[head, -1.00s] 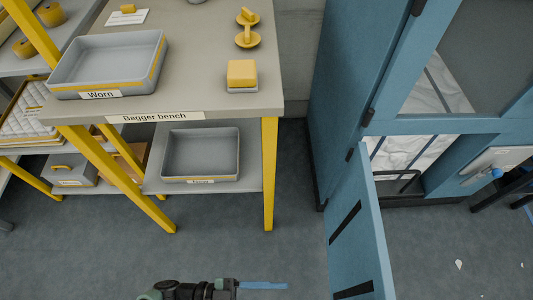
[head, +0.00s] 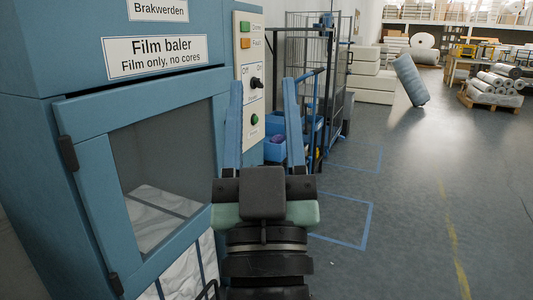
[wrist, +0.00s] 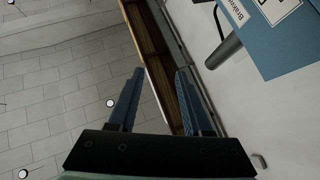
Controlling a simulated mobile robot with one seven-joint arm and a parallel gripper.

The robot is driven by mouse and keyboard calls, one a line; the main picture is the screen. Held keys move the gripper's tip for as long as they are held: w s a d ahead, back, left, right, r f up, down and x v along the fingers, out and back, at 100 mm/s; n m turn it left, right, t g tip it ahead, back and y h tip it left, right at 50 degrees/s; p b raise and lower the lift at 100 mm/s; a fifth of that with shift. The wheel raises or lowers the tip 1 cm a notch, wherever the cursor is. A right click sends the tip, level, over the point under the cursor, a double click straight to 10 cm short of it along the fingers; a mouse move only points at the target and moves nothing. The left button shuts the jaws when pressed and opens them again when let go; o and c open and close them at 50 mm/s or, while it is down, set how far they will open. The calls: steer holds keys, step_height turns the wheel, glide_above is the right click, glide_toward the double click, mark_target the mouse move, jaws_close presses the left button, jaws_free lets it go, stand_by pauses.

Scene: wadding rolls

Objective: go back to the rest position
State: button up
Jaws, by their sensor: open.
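My gripper (head: 262,90) is raised in the middle of the head view, its two blue fingers pointing up and standing apart with nothing between them. In the wrist view my gripper (wrist: 158,75) also shows open and empty. The wrist camera looks toward a tiled ceiling and a wall. In the head view my gripper appears in front of the right side of the blue film baler (head: 60,70); I cannot tell the exact distance.
The baler's control panel (head: 250,60) is by the fingers. A wire cage trolley (head: 305,60) and blue bins (head: 274,150) stand behind. A tilted blue-grey roll (head: 410,80) and a pallet of rolls (head: 492,90) are farther right. The floor (head: 410,200) at right is open.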

steer(key=s+r+m+t+h, duration=0.1)
steer(key=s+r, duration=0.7)
steer(key=r, duration=0.1)
step_height(320, 180, up, 31)
steer(key=p, duration=3)
steer(key=shift+w+d+p, duration=0.2)
steer(key=shift+w+p, duration=0.05)
steer(key=shift+p, duration=0.1)
